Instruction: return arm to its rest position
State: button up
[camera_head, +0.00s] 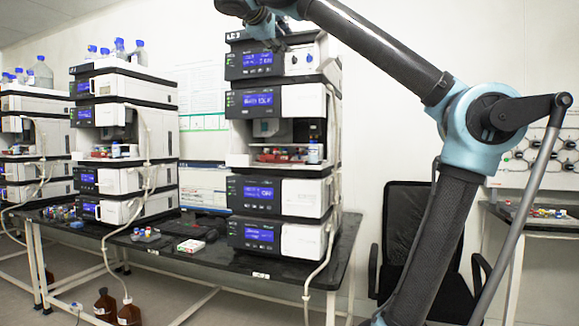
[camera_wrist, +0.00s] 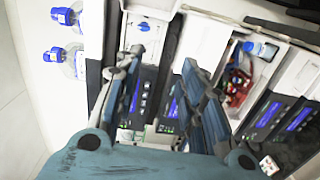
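My arm (camera_head: 380,50) rises from the lower right, bends at a blue-grey elbow joint and reaches left across the top of the picture. My gripper (camera_head: 277,42) is small and dark in the head view, in front of the top of the right-hand column stack (camera_head: 303,100). In the wrist view my gripper (camera_wrist: 160,68) shows two fingers well apart, with nothing held between them. The stack's front panels show behind and between the fingers. The picture does not show how far the fingers are from the stack.
A blue-capped bottle (camera_head: 314,152) stands in the stack's open bay beside red items. A second stack (camera_head: 122,130) stands left, with bottles on top. The black bench (camera_head: 175,262) carries small vial racks. A black chair (camera_head: 405,225) stands behind my arm. White wall lies above the chair.

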jog(key=w+d+f+m+g, duration=0.1)
jog(key=d+f+m+g, duration=0.15)
jog(key=d+f, duration=0.7)
jog(key=d+f+m+g, duration=0.1)
jog(key=d+f+g, duration=0.25)
jog(key=f, duration=1.35)
jog(key=w+d+f+m+g, duration=0.15)
jog(key=d+f+g, duration=0.3)
jog(key=f, duration=0.85)
jog(key=s+d+f+m+g+y, duration=0.1)
jog(key=s+f, duration=0.3)
jog(key=f, duration=0.9)
jog(key=s+d+f+m+g+y, duration=0.1)
jog(key=s+d+f+m+y, duration=0.1)
jog(key=f, duration=1.1)
jog(key=s+d+f+m+g+y, duration=0.1)
jog(key=s+f+m+y, duration=0.2)
jog(key=f, duration=1)
jog(key=s+m, duration=0.2)
jog(key=s, duration=0.3)
jog(key=shift+s+d+f+y, duration=0.15)
jog(key=shift+f+y, duration=0.15)
jog(key=shift+g, duration=0.25)
jog(key=shift+c, duration=0.3)
